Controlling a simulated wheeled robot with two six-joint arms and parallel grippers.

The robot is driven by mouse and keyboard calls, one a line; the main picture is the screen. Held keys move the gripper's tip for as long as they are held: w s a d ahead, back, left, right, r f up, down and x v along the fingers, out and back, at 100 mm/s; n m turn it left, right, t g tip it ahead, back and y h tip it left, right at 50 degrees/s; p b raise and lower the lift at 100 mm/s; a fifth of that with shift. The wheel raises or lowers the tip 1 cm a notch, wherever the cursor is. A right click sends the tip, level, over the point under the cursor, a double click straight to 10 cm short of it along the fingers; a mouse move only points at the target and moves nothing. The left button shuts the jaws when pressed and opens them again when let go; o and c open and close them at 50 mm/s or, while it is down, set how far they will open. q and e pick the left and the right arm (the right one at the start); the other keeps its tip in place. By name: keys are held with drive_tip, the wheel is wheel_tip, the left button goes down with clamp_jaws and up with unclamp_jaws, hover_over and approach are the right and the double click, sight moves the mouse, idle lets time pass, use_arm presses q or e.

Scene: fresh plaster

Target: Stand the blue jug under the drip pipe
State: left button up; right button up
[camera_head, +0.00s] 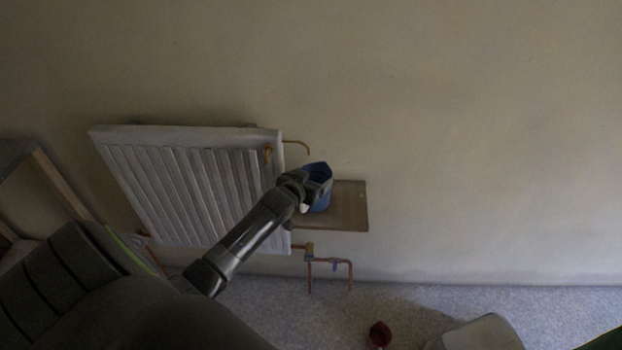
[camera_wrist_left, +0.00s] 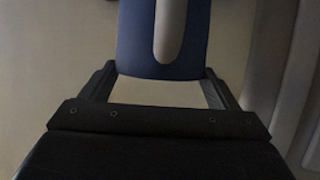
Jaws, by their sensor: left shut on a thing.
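The blue jug (camera_head: 321,203) is upright in front of the wall, at the right end of the radiator. In the left wrist view its blue side (camera_wrist_left: 134,45) and a pale grey handle-like strip (camera_wrist_left: 170,28) fill the top middle. My left gripper (camera_head: 309,189) is shut on the jug; its two fingers flank the jug in the wrist view (camera_wrist_left: 162,76). The drip pipe (camera_head: 297,142) is a thin brass pipe whose bent end points down just above and left of the jug's rim. I cannot tell whether the jug's base touches the shelf. My right gripper is out of view.
A brown shelf (camera_head: 350,211) projects behind and below the jug. The white radiator (camera_head: 190,190) stands close on the left. Copper pipes (camera_head: 330,262) run below. A red cup (camera_head: 379,334) and a pale container (camera_head: 478,334) are on the grey floor. The wall to the right is clear.

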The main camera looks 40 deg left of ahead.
use_arm(q)
drive_tip(key=o, duration=1.2)
drive_tip(key=shift+o, duration=0.2)
drive_tip(key=shift+r, duration=0.1)
drive_tip(key=v, duration=1.2)
drive_tip(key=s+a+f+g, duration=0.15)
drive_tip(key=s+f, duration=0.35)
drive_tip(key=f, duration=0.5)
drive_tip(key=s+f+g, duration=0.3)
drive_tip(key=s+f, duration=0.2)
drive_tip(key=f, duration=0.5)
drive_tip(key=s+f+g, duration=0.2)
drive_tip(key=s+f, duration=0.2)
drive_tip(key=f, duration=0.6)
drive_tip(key=s+d+f+g, duration=0.1)
drive_tip(key=s+d+f, duration=0.2)
drive_tip(key=s, duration=0.6)
drive_tip(key=s+d+f+g, duration=0.2)
drive_tip(key=s+d+f, duration=0.1)
drive_tip(key=s+f, duration=0.4)
drive_tip(key=s+d+f+m+g+h, duration=0.1)
drive_tip(key=s+d+f+g, duration=0.1)
drive_tip(key=s+f, duration=0.4)
drive_tip(key=s+d, duration=0.1)
drive_tip(key=s, duration=0.4)
drive_tip(key=shift+s, duration=0.2)
